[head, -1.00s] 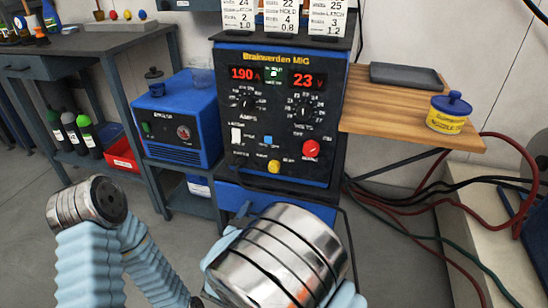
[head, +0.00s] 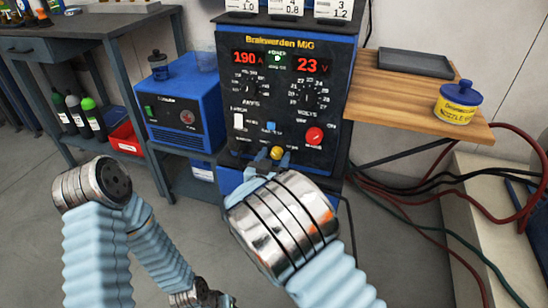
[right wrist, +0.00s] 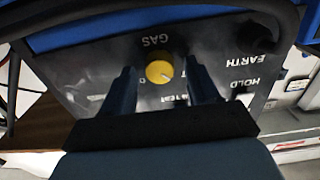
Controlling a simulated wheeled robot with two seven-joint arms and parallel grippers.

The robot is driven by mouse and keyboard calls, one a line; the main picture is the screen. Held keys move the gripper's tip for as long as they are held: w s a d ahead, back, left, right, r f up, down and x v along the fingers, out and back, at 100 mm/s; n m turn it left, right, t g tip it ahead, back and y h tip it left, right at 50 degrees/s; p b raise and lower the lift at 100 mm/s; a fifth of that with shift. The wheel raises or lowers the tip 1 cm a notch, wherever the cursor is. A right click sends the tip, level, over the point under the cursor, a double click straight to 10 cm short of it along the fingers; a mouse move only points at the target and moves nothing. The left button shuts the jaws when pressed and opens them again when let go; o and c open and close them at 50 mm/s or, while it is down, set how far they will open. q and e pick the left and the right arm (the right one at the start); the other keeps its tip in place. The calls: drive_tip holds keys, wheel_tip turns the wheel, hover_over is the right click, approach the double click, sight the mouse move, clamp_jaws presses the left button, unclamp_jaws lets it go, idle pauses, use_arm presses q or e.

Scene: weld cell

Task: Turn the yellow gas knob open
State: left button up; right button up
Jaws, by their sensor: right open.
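The yellow gas knob (head: 277,153) sits low on the dark front panel of the welder (head: 283,95). It also shows in the right wrist view (right wrist: 159,68), below the upside-down word GAS, with a small mark on its face. My right gripper (head: 274,157) is open at the panel, one finger on each side of the knob. In the right wrist view the two dark fingers (right wrist: 161,76) flank the knob with a gap on both sides. How deep they reach around it is hard to tell. My left arm hangs at the left; its jaws are not seen.
A red knob (head: 314,135) and a blue button (head: 271,127) sit above the gas knob. A wooden shelf (head: 400,100) with a grey tray and a blue-lidded tub (head: 458,103) is at right. A blue box unit (head: 185,110) stands left. Hoses loop at right.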

drive_tip(key=shift+w, duration=0.1)
drive_tip(key=c, duration=1)
drive_tip(key=shift+f+m+b, duration=0.2)
drive_tip(key=shift+m+b, duration=0.4)
drive_tip(key=shift+b, duration=0.35)
drive_tip(key=m+b, duration=0.4)
drive_tip(key=b, duration=0.2)
drive_tip(key=m+b, duration=0.5)
drive_tip(key=b, duration=0.1)
drive_tip(key=shift+d+f+m, duration=0.2)
drive_tip(key=shift+m, duration=0.1)
drive_tip(key=m+b, duration=0.1)
drive_tip(key=m, duration=0.1)
drive_tip(key=shift+r+m+b, duration=0.1)
drive_tip(key=shift+m+b, duration=0.3)
drive_tip(key=shift+r+m, duration=0.1)
drive_tip(key=shift+m, duration=2)
drive_tip(key=o, duration=1)
